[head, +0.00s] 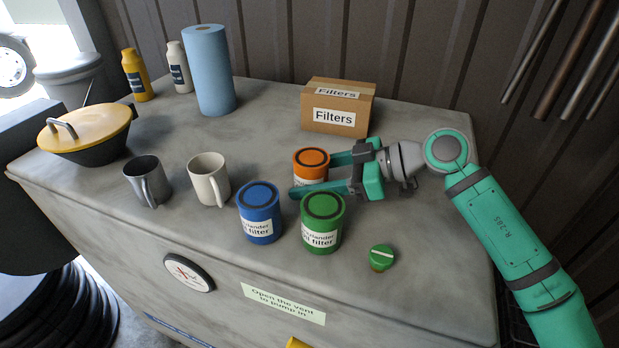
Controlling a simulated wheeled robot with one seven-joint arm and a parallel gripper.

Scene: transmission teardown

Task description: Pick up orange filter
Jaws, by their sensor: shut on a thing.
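The orange filter (311,157) is a short orange can with a dark ring on top and a white label. It stands upright on the grey worktop, behind the green filter. My gripper (318,175) reaches in from the right with its two fingers on either side of the orange filter and is shut on it. The near finger and the green filter hide the can's lower part, so I cannot tell whether its base touches the worktop.
The green filter (321,224) and the blue filter (260,213) stand close in front. A white mug (207,180) and a grey mug (146,182) are to the left. A Filters box (336,107) stands behind. A green cap (381,258) lies front right.

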